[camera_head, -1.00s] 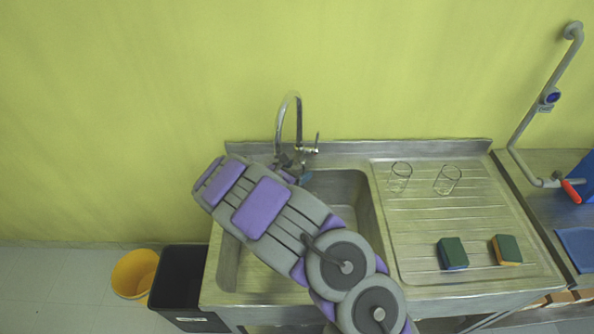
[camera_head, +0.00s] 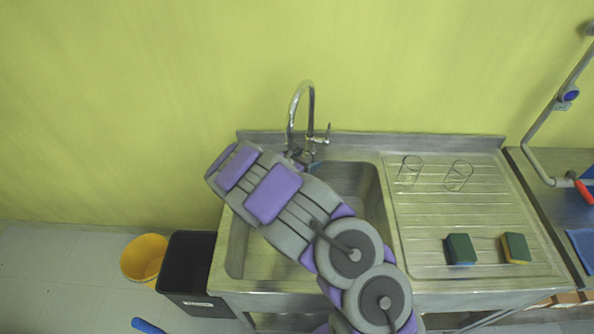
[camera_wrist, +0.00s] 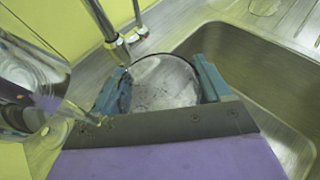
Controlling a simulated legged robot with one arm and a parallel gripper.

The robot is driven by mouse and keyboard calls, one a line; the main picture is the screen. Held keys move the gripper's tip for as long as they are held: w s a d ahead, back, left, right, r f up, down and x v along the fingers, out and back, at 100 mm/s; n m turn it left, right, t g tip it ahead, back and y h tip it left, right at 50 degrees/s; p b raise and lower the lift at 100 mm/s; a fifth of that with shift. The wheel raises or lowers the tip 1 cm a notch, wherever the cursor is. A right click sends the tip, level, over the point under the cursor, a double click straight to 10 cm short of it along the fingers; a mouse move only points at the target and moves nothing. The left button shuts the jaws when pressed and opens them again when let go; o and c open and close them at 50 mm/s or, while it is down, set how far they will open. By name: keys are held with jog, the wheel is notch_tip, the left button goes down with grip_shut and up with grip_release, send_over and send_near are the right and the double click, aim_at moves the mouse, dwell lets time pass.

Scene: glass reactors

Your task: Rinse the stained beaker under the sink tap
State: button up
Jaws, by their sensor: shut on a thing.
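In the wrist view my gripper (camera_wrist: 163,88) is shut on a clear glass beaker (camera_wrist: 167,77), its round rim between the two teal fingers. Dark specks show inside the glass. The beaker is at the back left of the sink basin (camera_wrist: 260,85), close to the tap's base (camera_wrist: 117,45). In the head view my arm covers the left part of the basin and hides most of the gripper and the held beaker. The chrome tap (camera_head: 311,100) arches up behind the gripper, with its lever (camera_head: 327,134) to the right. I cannot tell whether water runs.
Two clear glasses (camera_head: 410,171) (camera_head: 458,176) stand on the ribbed drainboard (camera_head: 430,215), with two sponges (camera_head: 460,249) (camera_head: 515,248) in front. A yellow bucket (camera_head: 143,258) and a black bin (camera_head: 185,262) stand left of the sink. The wall is close behind.

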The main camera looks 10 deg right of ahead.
jog(key=shift+a, duration=0.6)
jog(key=shift+s+d+r, duration=0.1)
jog(key=shift+s+d, duration=0.05)
jog(key=shift+d, duration=0.25)
jog(key=shift+s+a, duration=0.25)
jog(key=shift+a, duration=0.4)
jog(key=shift+s+d, duration=0.1)
jog(key=shift+s, duration=0.05)
jog(key=shift+s+d+b, duration=0.6)
jog(key=shift+s+d, duration=0.35)
jog(key=shift+d, duration=0.2)
jog(key=s+d+b, duration=0.1)
jog(key=s, duration=0.1)
jog(key=s+d+b, duration=0.1)
jog(key=s, duration=0.1)
jog(key=shift+d, duration=0.4)
jog(key=shift+a, duration=0.1)
